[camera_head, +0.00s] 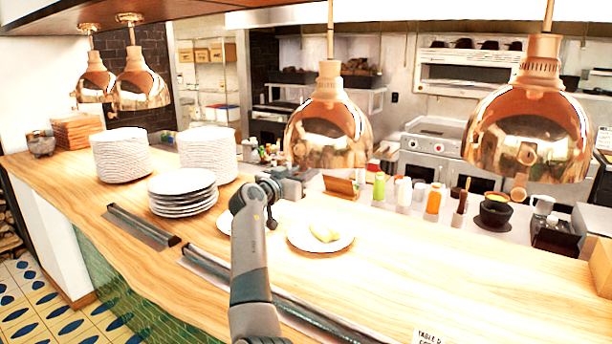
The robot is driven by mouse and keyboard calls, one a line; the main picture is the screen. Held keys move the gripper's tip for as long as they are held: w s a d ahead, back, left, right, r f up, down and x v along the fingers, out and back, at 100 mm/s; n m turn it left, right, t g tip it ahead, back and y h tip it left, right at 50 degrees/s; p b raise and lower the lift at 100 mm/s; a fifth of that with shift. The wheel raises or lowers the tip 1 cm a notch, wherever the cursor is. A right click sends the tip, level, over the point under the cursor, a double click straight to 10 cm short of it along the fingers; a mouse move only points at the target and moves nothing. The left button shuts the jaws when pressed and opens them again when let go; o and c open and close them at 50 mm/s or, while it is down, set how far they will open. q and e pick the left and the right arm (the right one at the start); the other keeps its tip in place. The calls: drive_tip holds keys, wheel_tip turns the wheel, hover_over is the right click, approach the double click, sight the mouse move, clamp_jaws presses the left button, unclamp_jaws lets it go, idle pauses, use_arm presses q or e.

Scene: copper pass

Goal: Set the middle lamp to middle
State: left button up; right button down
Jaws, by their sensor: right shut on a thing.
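The middle lamp (328,130) is a copper dome hanging on a thin rod over the counter, left of the large right lamp (530,130). My right arm rises from the bottom of the view. My right gripper (292,183) is at the lower left edge of the middle lamp, just under its rim. It is shut on the lamp's lower part; the exact point of contact is small and partly hidden by the gripper. The right lamp has a small round copper knob hanging below its rim. My left gripper is not in view.
Two more copper lamps (140,85) hang at the left. Plate stacks (122,155) stand on the wooden counter (450,285). A plate with yellow food (322,235) lies below the middle lamp. Bottles (434,199) stand behind. The front right counter is mostly clear.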

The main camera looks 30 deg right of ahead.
sight(306, 146)
wheel_tip(306, 146, up, 8)
drive_tip(key=shift+f+b, duration=0.2)
drive_tip(key=shift+b, duration=0.2)
drive_tip(key=c, duration=1.6)
unclamp_jaws()
drive_tip(key=shift+f, duration=0.1)
